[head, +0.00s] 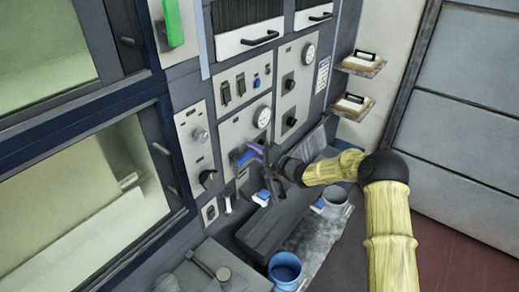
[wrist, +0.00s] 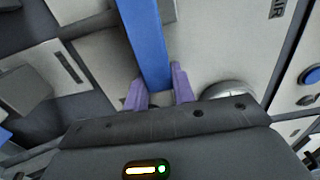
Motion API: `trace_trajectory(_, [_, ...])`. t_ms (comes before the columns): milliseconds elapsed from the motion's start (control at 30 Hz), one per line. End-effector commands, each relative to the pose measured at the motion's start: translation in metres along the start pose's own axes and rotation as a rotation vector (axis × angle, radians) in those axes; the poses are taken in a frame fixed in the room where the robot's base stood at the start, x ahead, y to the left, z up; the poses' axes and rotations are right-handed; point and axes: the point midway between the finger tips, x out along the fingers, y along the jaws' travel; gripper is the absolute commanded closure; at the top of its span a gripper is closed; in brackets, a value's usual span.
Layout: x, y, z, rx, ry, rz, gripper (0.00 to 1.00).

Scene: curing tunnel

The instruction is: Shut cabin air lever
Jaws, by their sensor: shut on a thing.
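The blue lever (head: 243,156) sticks out from a pale control panel, below a round gauge. In the wrist view the blue lever (wrist: 146,38) is a long bar running from the top edge down between my purple fingers. My gripper (wrist: 158,82) is shut on the blue lever, one finger on each side. In the head view my gripper (head: 257,151) reaches the panel from the right and partly hides the lever's end.
A gauge (head: 262,117), switches (head: 232,90) and dark knobs (head: 208,178) surround the lever. A green handle (head: 173,22) is at upper left. A blue bucket (head: 285,269) and a pale bucket (head: 333,203) stand below. Shelves (head: 361,66) are at right.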

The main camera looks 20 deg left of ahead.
Motion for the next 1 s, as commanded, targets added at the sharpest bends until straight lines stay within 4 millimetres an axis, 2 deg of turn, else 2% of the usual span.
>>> trace_trajectory(333, [-0.001, 0.002, 0.000, 0.008, 0.002, 0.003, 1.00])
trace_trajectory(367, [-0.001, 0.002, 0.000, 0.008, 0.002, 0.003, 0.69])
trace_trajectory(433, [-0.001, 0.002, 0.000, 0.008, 0.002, 0.003, 0.55])
trace_trajectory(467, [-0.001, 0.002, 0.000, 0.007, 0.002, 0.003, 0.53])
trace_trajectory(767, [-0.002, 0.001, -0.001, 0.005, 0.002, 0.001, 0.53])
trace_trajectory(867, [-0.006, 0.002, -0.001, 0.005, 0.002, 0.001, 0.53])
trace_trajectory(1000, [-0.022, 0.003, -0.002, 0.004, 0.003, 0.002, 0.53])
